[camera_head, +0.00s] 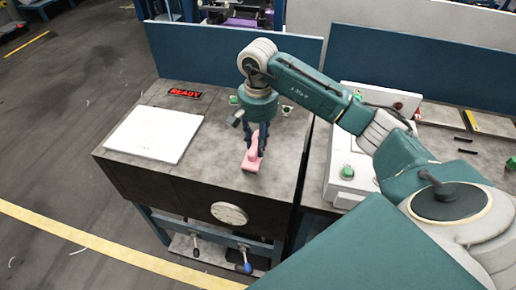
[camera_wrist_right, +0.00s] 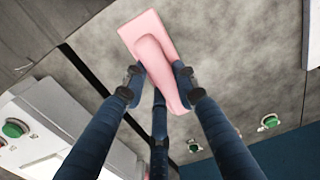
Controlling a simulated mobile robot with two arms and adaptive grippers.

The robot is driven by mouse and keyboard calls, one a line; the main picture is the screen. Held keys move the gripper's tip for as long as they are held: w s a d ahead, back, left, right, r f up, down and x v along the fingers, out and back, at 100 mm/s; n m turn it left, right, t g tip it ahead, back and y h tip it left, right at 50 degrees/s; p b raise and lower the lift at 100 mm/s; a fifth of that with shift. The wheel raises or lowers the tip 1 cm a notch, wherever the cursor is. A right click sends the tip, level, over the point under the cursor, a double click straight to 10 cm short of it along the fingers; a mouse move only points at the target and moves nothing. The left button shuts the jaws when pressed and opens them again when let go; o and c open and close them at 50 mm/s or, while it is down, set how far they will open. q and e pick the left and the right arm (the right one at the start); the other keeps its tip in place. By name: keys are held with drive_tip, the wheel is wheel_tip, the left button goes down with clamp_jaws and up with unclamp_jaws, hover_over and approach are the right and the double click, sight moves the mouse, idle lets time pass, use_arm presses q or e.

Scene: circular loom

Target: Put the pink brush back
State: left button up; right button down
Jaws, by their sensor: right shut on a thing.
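The pink brush (camera_head: 251,158) is in my right gripper (camera_head: 252,140), over the right part of the grey table top (camera_head: 214,160). In the right wrist view the brush (camera_wrist_right: 148,38) shows a flat pink block with a rounded handle. The right gripper's blue fingers (camera_wrist_right: 155,82) are shut around the handle. I cannot tell whether the block touches the table top. My left gripper is not in view.
A white board (camera_head: 155,134) lies left of the brush, beside a red READY sign (camera_head: 185,93). Green buttons (camera_head: 286,111) sit behind the gripper. A white control box (camera_head: 348,172) stands to the right. Blue panels (camera_head: 225,55) close the back.

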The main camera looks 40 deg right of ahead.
wheel_tip(320, 180, down, 3)
drive_tip(key=shift+f+p, duration=0.1)
drive_tip(key=shift+p, duration=0.35)
drive_tip(key=shift+f, duration=0.1)
drive_tip(key=shift+f+b, duration=0.15)
drive_tip(key=shift+b, duration=0.15)
drive_tip(key=c, duration=1.4)
unclamp_jaws()
drive_tip(key=shift+s, duration=0.1)
drive_tip(key=shift+o, duration=0.2)
